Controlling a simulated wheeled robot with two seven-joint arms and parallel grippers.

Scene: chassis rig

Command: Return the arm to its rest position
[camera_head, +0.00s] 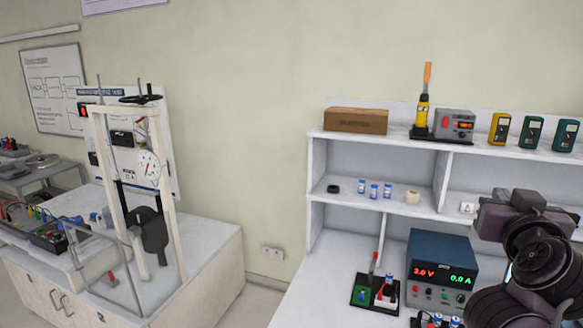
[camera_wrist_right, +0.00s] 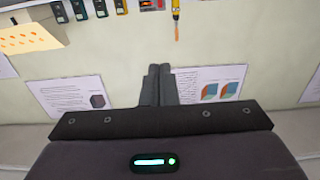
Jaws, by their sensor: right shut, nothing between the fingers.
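My right arm (camera_head: 535,250) shows at the right edge of the head view, folded up in front of the shelf and beside the blue power supply (camera_head: 440,272). Its dark links hide part of the shelf behind. In the right wrist view my right gripper (camera_wrist_right: 159,72) has its two dark fingers together, with nothing between them. The fingers stand out against the pale wall, clear of any object. My left gripper does not show in either view.
A white shelf unit (camera_head: 329,221) carries a cardboard box (camera_head: 356,120), handheld meters (camera_head: 531,132) and small bottles (camera_head: 374,190). A small switch board (camera_head: 374,292) stands left of the power supply. A white frame rig (camera_head: 168,190) stands at the left. Floor shows between benches.

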